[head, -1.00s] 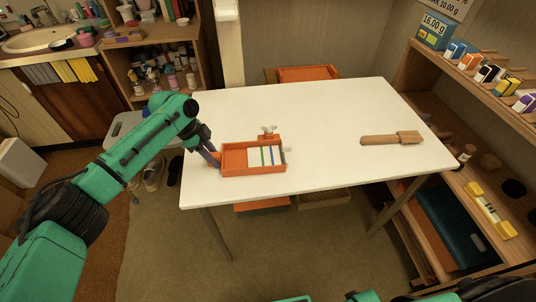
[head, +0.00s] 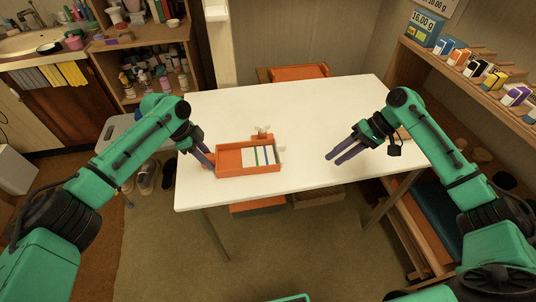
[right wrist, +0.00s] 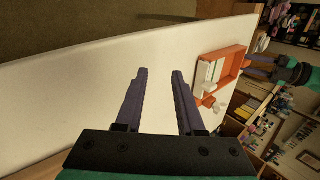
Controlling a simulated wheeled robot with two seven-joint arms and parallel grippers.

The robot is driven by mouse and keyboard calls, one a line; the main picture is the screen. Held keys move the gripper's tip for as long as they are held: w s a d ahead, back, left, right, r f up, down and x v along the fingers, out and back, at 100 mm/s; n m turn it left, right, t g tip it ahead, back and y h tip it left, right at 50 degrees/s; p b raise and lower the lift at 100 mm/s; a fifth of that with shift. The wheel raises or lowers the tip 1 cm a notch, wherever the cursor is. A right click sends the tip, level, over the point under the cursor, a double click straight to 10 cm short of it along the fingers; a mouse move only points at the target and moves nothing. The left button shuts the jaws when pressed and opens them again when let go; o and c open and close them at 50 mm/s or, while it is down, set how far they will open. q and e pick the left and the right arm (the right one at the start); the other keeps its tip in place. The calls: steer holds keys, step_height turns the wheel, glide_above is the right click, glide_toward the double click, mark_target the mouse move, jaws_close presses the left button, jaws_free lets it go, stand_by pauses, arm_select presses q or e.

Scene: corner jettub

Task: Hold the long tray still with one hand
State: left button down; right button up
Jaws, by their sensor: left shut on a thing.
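The long orange tray (head: 230,160) lies on the white table near its front left edge. Several white pieces with green and blue stripes (head: 262,156) fill its right part; its left part is bare. A small pale winged piece (head: 262,132) stands at its back wall. My left gripper (head: 210,162) is shut on the tray's left end wall. My right gripper (head: 333,158) is open and empty above the table, to the right of the tray. In the right wrist view the fingers (right wrist: 160,72) are apart, and the tray (right wrist: 222,51) shows beyond them to the right.
The white table (head: 320,110) is clear between the tray and my right gripper and behind them. The wooden brush is mostly hidden behind my right arm. An orange-seated chair (head: 298,72) is behind the table. Shelves with small boxes (head: 481,70) stand at the right.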

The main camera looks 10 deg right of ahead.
mark_target(281, 145)
steer(key=w+a+m, duration=0.1)
steer(key=a+m, duration=0.1)
steer(key=m, duration=0.1)
steer(key=w+a+r+m, duration=0.1)
steer(key=w+m, duration=0.1)
steer(key=m, duration=0.1)
steer(key=w+a+r+m, duration=0.1)
steer(key=w+a+m, duration=0.1)
steer(key=m, duration=0.1)
steer(key=shift+a+y, duration=0.3)
steer(key=w+a+r+m, duration=0.25)
steer(key=a+m, duration=0.25)
steer(key=m, duration=0.3)
steer(key=shift+x, duration=3.6)
steer(key=shift+w, duration=0.15)
steer(key=shift+d, duration=0.1)
jaws_close()
